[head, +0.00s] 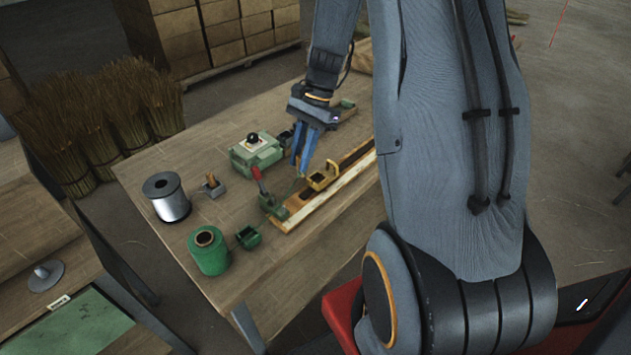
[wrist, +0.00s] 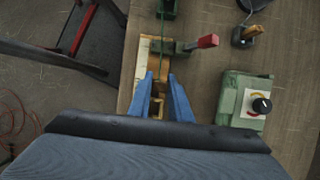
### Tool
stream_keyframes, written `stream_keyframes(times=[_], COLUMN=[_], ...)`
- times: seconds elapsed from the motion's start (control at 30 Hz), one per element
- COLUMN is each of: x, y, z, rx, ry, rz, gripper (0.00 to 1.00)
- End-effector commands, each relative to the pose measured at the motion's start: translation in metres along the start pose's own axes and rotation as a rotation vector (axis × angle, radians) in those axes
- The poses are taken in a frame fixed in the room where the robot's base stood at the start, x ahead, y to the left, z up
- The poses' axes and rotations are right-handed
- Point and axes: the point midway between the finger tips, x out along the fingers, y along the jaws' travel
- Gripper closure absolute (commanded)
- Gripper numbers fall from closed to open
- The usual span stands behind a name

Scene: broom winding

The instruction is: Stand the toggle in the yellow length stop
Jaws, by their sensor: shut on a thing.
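The yellow length stop (head: 322,177) stands on a long wooden board, a little right of and below my fingertips in the head view. In the wrist view the stop (wrist: 157,106) shows between my blue fingers. My gripper (head: 301,164) points down over the board, with its fingertips (wrist: 160,80) close together on a small thing. I take this for the toggle, but its shape and tilt are too small to make out. A thin green cord (wrist: 163,40) runs from the fingertips toward the far end of the board. The gripper is apart from the stop in the head view.
A green clamp with a red handle (head: 259,180) stands at the board's near end. A green box with a black knob (head: 253,139), a green spool (head: 208,250), a metal spool (head: 166,197) and a small green cup (head: 248,237) stand on the table (head: 160,160).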

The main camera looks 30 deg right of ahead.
Motion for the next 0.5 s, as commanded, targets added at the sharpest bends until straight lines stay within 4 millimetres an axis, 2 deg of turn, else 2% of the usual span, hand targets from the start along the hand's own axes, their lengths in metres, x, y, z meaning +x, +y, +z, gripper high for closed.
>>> stream_keyframes(times=[0.13, 0.5], x=[-0.007, -0.024], y=[0.001, 0.004], z=[-0.003, -0.047], rx=[0.001, 0.002], ry=[0.000, 0.000], rz=[-0.001, -0.001], gripper=[1.00, 1.00])
